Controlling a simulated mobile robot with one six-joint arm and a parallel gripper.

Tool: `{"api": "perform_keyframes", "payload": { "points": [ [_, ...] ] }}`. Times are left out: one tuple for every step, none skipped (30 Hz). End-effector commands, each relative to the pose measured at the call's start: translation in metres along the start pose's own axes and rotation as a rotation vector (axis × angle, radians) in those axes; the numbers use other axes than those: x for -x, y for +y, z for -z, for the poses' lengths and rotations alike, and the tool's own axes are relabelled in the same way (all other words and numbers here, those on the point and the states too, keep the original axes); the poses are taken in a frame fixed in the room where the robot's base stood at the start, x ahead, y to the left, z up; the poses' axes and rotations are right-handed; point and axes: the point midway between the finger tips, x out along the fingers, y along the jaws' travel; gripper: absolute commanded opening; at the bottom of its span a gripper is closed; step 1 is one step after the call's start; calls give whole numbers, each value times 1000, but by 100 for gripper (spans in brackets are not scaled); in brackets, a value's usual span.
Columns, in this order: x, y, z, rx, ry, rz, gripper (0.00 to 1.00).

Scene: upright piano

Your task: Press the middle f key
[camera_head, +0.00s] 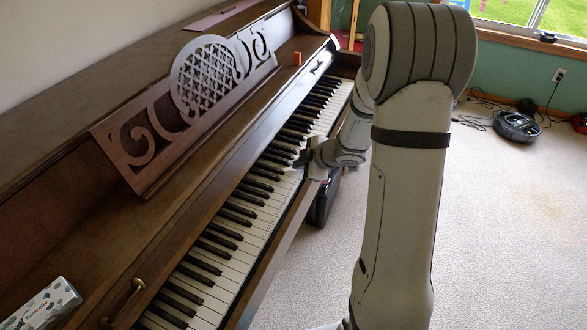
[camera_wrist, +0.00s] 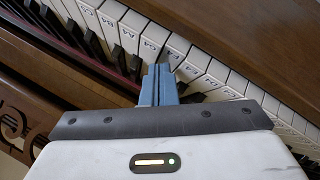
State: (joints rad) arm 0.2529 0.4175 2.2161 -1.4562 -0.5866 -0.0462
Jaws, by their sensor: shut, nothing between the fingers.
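The piano keyboard (camera_head: 252,200) runs diagonally through the head view, with white and black keys. My gripper (camera_head: 300,160) is over the middle stretch of the keys, partly hidden by my own arm. In the wrist view my gripper (camera_wrist: 160,70) shows two blue-grey fingers shut together with nothing between them. Their tips are at a white key (camera_wrist: 175,50), close to a black key beside it. I cannot tell whether the tips touch a key.
A carved music stand (camera_head: 180,115) rises behind the keys. A patterned box (camera_head: 42,305) lies on the piano at the lower left, and a small red-orange object (camera_head: 297,59) sits near the far end. A robot vacuum (camera_head: 516,125) is on the open carpet.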

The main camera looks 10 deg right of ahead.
Motion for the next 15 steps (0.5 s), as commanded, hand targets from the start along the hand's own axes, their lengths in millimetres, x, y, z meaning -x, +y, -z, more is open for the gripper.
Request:
{"api": "perform_keyframes", "payload": {
  "points": [
    [3,2,2,0,0,0,0],
    [4,3,3,0,0,0,0],
    [6,4,4,0,0,0,0],
    [7,5,5,0,0,0,0],
    [8,6,6,-1,0,1,0],
    [10,7,7,-1,0,1,0],
    [11,8,8,-1,0,1,0],
    [11,8,8,-1,0,1,0],
    [12,8,9,-1,0,1,0],
    [12,9,9,-1,0,1,0],
    [12,9,9,0,0,1,0],
    [12,8,9,0,0,1,0],
    [12,8,8,0,0,0,0],
    [11,8,8,0,0,0,0],
    [11,8,8,0,0,0,0]
  ]
}}
